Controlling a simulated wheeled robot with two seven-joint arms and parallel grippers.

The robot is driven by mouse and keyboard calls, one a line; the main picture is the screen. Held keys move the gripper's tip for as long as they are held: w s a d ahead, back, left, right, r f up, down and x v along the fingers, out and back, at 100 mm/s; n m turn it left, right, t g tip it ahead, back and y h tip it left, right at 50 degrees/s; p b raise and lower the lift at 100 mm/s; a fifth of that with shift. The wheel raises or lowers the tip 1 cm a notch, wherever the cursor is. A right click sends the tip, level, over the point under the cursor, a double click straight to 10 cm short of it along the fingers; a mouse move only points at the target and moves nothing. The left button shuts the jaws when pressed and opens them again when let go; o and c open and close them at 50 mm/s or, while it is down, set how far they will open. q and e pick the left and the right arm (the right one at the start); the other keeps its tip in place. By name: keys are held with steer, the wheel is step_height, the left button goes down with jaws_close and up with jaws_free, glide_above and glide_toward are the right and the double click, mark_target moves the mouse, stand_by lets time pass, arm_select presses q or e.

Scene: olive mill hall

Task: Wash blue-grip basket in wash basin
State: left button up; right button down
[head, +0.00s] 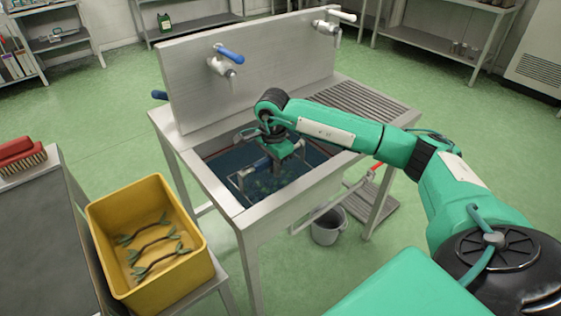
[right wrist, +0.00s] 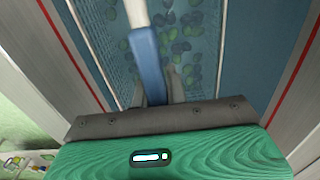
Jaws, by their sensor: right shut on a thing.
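The wash basin (head: 209,177) is a steel sink with a tall backsplash, and its inside looks dark blue, like water. The blue-grip basket (head: 245,184) is down inside the basin, partly hidden by my right gripper. In the right wrist view the blue grip (right wrist: 146,55) lies between the fingers of my right gripper (right wrist: 157,92), which is shut on it. The basket's mesh (right wrist: 115,50) shows below, with several dark green and bluish olives (right wrist: 190,45) in it. In the head view my right gripper (head: 283,152) points down into the basin. My left gripper is not in view.
A tap with a blue lever (head: 230,54) and one with a white lever (head: 340,16) stick out from the backsplash. A ribbed drainboard (head: 365,105) is at the basin's right. A yellow crate (head: 104,235) with twigs stands left. A bucket (head: 328,227) is on the floor.

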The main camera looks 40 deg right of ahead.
steer(key=shift+s+a+r, duration=0.1)
steer(key=shift+a, duration=1.2)
steer(key=shift+d+b, duration=0.75)
steer(key=shift+d, duration=3.25)
steer(key=shift+a+p, duration=0.5)
steer(key=shift+a, duration=3.5)
steer(key=d+b, duration=0.1)
steer(key=d, duration=0.3)
steer(key=shift+w, duration=0.2)
steer(key=shift+r, duration=0.1)
